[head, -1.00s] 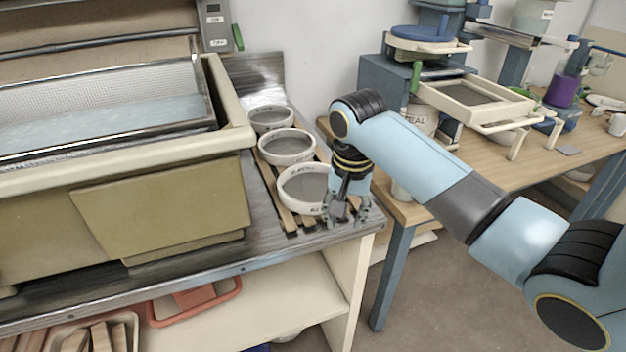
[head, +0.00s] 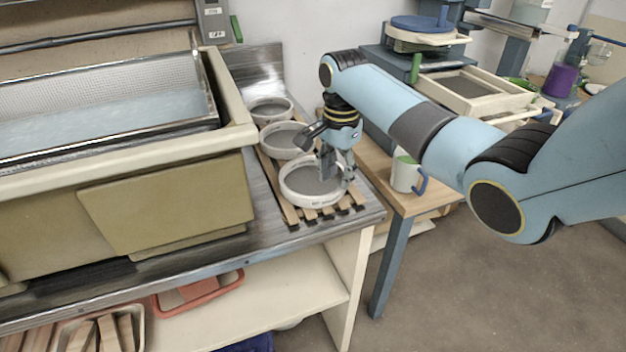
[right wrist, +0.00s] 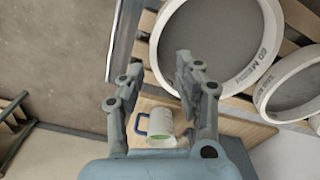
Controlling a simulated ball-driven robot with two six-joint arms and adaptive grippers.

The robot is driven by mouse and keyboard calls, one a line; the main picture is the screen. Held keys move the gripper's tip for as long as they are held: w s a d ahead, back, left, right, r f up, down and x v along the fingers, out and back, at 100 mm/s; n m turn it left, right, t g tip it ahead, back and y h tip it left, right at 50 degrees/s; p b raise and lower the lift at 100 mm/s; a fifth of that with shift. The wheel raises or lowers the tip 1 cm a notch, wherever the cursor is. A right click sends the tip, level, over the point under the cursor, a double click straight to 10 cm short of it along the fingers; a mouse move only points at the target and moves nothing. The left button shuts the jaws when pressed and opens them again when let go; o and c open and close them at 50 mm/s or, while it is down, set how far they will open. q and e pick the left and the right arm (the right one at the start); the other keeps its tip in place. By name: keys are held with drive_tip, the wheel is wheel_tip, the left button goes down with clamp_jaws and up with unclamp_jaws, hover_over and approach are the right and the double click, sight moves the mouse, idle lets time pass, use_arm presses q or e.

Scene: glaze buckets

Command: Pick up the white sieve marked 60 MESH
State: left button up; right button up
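The white sieve (head: 306,198), a round ring with grey mesh, lies flat on wooden slats at the near end of the row. My left gripper is out of view.
Two more white sieves stand behind, a middle one (head: 285,139) and a far one (head: 269,110). A sink basin (head: 232,115) is on the left. A white mug with a blue handle (head: 404,174) stands on the wooden table at right, across a gap.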

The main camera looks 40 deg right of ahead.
sight(336, 189)
drive_tip(key=shift+s+a+f, duration=0.1)
drive_tip(key=shift+f, duration=0.85)
drive_tip(key=shift+s+a+f, duration=0.1)
drive_tip(key=shift+f, duration=0.85)
clamp_jaws()
